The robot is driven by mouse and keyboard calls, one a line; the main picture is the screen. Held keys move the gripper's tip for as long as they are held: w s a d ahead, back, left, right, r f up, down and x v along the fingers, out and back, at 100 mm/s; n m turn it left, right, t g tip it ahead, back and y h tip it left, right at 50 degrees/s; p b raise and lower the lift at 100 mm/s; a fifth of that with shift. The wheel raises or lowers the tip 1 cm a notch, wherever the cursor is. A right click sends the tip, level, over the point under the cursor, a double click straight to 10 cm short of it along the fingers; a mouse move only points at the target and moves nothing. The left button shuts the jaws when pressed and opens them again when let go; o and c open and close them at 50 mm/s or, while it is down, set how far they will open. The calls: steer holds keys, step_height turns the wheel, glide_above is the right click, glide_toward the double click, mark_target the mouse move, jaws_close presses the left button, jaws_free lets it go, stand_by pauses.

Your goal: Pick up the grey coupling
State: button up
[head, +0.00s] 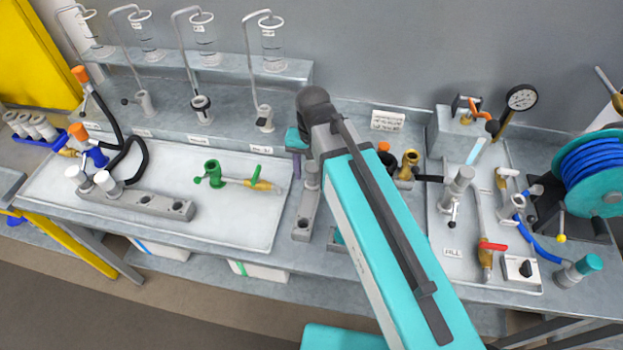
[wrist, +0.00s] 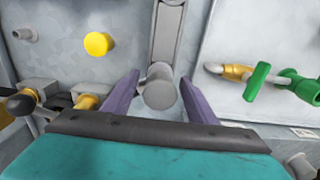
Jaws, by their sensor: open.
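A grey coupling (wrist: 159,90), a short round cylinder seen end-on, stands between the two purple fingers of my gripper (wrist: 158,78) in the wrist view. The fingers are apart, with a gap visible on each side of the coupling. In the head view, the grey coupling (head: 312,176) stands on a narrow grey block (head: 304,218), partly behind my arm. One purple finger of my gripper (head: 297,165) shows just left of it; the other finger is hidden.
Left is a tray (head: 215,228) with a green valve (head: 212,172) and a block (head: 140,203) bearing grey-white caps. Right are brass fittings (head: 408,165), a panel (head: 455,265) with valves, and a blue hose reel (head: 590,170). A shelf (head: 225,72) with glass vessels stands behind.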

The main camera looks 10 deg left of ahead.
steer(key=shift+c, duration=0.2)
stand_by(0.4)
jaws_close()
steer(key=shift+r, duration=0.2)
steer(key=shift+r+b, duration=1.4)
steer(key=shift+r, duration=3.45)
